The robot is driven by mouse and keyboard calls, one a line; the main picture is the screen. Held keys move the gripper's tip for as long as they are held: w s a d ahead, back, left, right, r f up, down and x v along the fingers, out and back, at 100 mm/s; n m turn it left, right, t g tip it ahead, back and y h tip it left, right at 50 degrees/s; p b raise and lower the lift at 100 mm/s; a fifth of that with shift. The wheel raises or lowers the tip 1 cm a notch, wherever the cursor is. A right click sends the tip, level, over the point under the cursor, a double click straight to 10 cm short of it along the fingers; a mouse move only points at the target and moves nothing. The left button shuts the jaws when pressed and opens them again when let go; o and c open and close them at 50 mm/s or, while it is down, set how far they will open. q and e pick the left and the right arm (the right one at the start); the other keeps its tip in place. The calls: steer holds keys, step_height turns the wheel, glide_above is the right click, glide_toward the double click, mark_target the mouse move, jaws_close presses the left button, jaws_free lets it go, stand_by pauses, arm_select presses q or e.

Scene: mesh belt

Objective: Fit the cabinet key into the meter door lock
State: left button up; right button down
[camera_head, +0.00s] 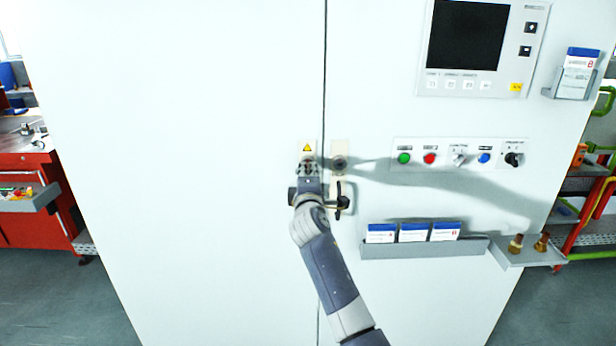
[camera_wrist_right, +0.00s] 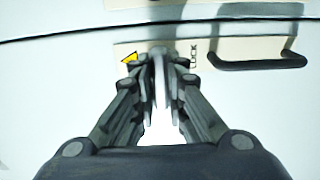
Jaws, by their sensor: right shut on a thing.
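My right gripper (camera_head: 309,168) is at the cabinet front, just left of the vertical door seam. In the right wrist view its fingers (camera_wrist_right: 158,72) are shut on a thin grey piece, taken as the cabinet key (camera_wrist_right: 159,88). The piece points at the pale lock plate (camera_wrist_right: 225,46), which bears the word LOCK and a yellow warning triangle. The plate's top also shows in the head view (camera_head: 307,147). The fingers cover the keyhole, so I cannot tell whether the key tip is in it. My left gripper is out of view.
A black handle (camera_wrist_right: 258,61) sits beside the lock. A second pale plate (camera_head: 339,155) is right of the seam. Farther right are a button panel (camera_head: 458,155), a card tray (camera_head: 425,248) and a small shelf (camera_head: 530,255). The left door (camera_head: 180,180) is bare.

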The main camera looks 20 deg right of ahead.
steer(key=shift+w+d, duration=0.15)
steer(key=shift+w, duration=0.35)
steer(key=c, duration=1.5)
jaws_free()
steer(key=shift+c, duration=0.2)
steer(key=shift+s, duration=0.1)
steer(key=v, duration=1.2)
